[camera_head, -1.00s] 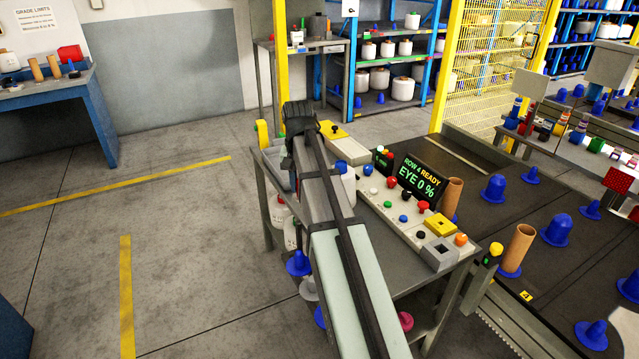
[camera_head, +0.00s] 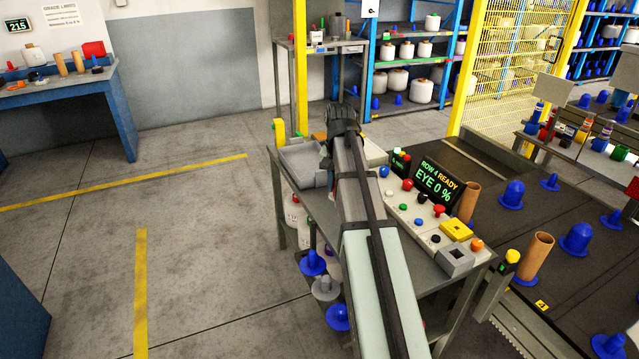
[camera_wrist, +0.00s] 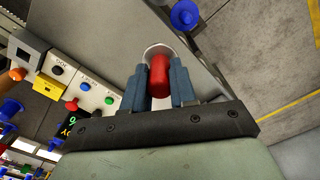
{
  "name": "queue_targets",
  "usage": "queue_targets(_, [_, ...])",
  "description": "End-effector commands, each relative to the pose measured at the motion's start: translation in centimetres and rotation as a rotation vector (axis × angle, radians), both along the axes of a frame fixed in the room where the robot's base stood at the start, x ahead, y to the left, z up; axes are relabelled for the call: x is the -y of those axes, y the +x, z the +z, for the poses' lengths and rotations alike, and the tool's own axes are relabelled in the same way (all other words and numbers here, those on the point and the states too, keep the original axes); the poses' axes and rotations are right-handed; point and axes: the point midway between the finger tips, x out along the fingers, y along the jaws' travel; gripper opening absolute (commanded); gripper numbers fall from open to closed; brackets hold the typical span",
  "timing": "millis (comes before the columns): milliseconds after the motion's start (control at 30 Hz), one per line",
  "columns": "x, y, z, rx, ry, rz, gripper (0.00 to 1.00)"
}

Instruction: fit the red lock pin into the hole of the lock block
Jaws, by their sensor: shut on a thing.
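My gripper (camera_wrist: 158,88) is shut on the red lock pin (camera_wrist: 158,76), which sits between its two blue-grey fingers in the wrist view. A pale round rim shows just past the pin; I cannot tell what it belongs to. In the head view my arm hides the fingers and the pin. The lock block, a grey block with a dark opening (camera_head: 456,262), stands at the near right corner of the bench. It also shows at the upper left of the wrist view (camera_wrist: 20,52), well apart from the pin.
A button panel (camera_head: 425,218) runs along the bench's right side, with a yellow block (camera_head: 457,230) and an orange button (camera_head: 477,244) close to the lock block. A lit display (camera_head: 438,185) stands behind it. A grey tray (camera_head: 300,162) is left of my arm.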

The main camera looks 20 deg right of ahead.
Motion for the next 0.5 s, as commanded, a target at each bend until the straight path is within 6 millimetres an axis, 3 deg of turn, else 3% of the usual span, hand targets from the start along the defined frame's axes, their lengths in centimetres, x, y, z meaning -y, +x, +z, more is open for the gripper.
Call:
queue_targets(100, [3.9,-0.9,-0.9,-0.001,0.000,-0.056,0.00])
queue_targets(500, [16.0,-5.1,-3.7,-0.002,0.001,-0.216,0.00])
